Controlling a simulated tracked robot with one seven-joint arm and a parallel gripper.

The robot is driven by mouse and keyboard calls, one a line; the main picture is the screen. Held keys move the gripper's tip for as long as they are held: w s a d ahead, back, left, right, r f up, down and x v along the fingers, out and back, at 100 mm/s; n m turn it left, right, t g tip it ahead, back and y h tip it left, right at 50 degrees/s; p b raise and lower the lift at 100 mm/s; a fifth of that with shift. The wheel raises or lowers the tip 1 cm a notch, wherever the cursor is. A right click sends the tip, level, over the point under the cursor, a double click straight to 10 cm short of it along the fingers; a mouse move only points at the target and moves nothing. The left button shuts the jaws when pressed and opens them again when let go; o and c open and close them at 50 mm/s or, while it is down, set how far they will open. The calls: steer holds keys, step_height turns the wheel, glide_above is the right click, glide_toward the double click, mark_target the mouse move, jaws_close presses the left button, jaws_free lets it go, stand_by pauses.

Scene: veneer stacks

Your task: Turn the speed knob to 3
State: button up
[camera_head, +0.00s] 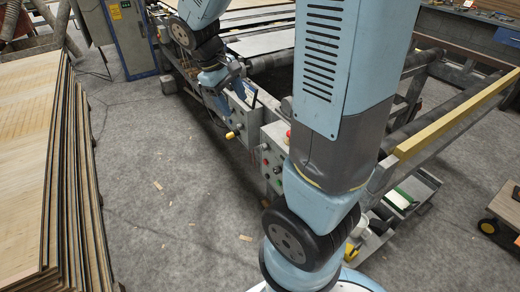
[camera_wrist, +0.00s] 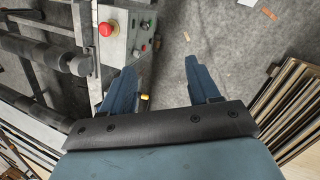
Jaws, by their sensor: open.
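The grey control box (camera_head: 272,160) stands in the middle of the head view, with several small red, green and dark controls on its face. The same kind of panel (camera_wrist: 125,48) shows at the upper left of the wrist view, with a red mushroom button (camera_wrist: 105,29) and a green button (camera_wrist: 143,47). A small dark control (camera_wrist: 137,53) may be the speed knob; its marks and setting are too small to read. My gripper (camera_wrist: 160,66) is open and empty, its fingers apart over the floor to the right of and below the panel, touching nothing visible.
A yellow-tipped lever (camera_head: 231,135) sticks out near the box and also shows beside my left finger (camera_wrist: 145,97). Veneer stacks (camera_head: 28,120) stand at the left. A roller frame with a yellow rail (camera_head: 455,118) lies at the right. The floor (camera_head: 170,215) between is mostly clear.

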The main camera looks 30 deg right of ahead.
steer(key=w+f+n+g+h, duration=0.1)
steer(key=w+f+n+h, duration=0.25)
steer(key=f, duration=0.45)
steer(key=w+f+n+g+h, duration=0.2)
steer(key=w+f+h, duration=0.15)
steer(key=f, duration=0.45)
steer(key=n+t+h, duration=0.5)
steer(key=n+h, duration=0.2)
steer(key=n, duration=0.2)
glide_toward(262, 148)
steer(key=d, duration=0.9)
steer(key=shift+w+f, duration=0.2)
steer(key=shift+w, duration=0.15)
steer(key=c, duration=1)
steer(key=shift+c, duration=0.2)
